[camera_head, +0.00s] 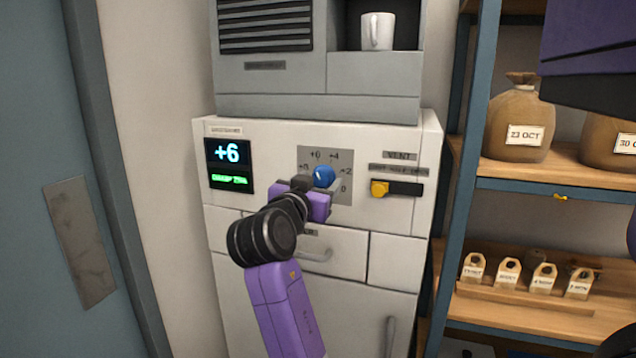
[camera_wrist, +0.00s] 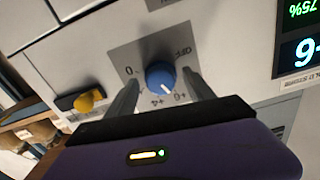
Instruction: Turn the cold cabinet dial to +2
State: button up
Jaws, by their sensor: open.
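The white cold cabinet (camera_head: 270,140) has a blue round dial (camera_head: 323,176) on a grey plate marked with numbers such as +6, +4, +2 and 0. The display (camera_head: 229,164) reads +6. My gripper (camera_head: 318,190) is at the dial and partly covers it and its plate. In the wrist view, the blue dial (camera_wrist: 161,75) sits between my two open fingers, one on each side. A small gap seems to show at each side, but I cannot tell whether either finger touches. A white pointer mark shows on the dial; its exact reading is unclear.
A yellow vent slider (camera_head: 379,188) sits right of the dial. A drawer with a handle (camera_head: 316,255) is below. A grey machine with a white mug (camera_head: 377,31) stands on top.

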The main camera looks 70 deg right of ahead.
grip_shut()
jog(key=shift+f+b, duration=0.1)
jog(key=shift+b, duration=0.4)
jog(key=shift+f+m+b, duration=0.15)
jog(key=shift+m+b, duration=0.55)
jog(key=shift+b, duration=0.25)
jog(key=m+b, duration=0.2)
jog(key=b, duration=0.2)
jog(key=shift+w+f, duration=0.1)
jog(key=m+b, duration=0.5)
jog(key=b, duration=0.2)
jog(key=shift+m, duration=0.4)
jog(key=m+b, duration=0.4)
jog(key=shift+r+m, duration=0.2)
jog(key=shift+m, duration=0.1)
jog(key=m+b, duration=0.1)
jog(key=m, duration=0.1)
jog(key=m+b, duration=0.2)
jog(key=shift+r+m, duration=0.2)
jog(key=shift+m, duration=0.2)
jog(key=shift+m+b, duration=0.3)
jog(key=shift+b, duration=0.05)
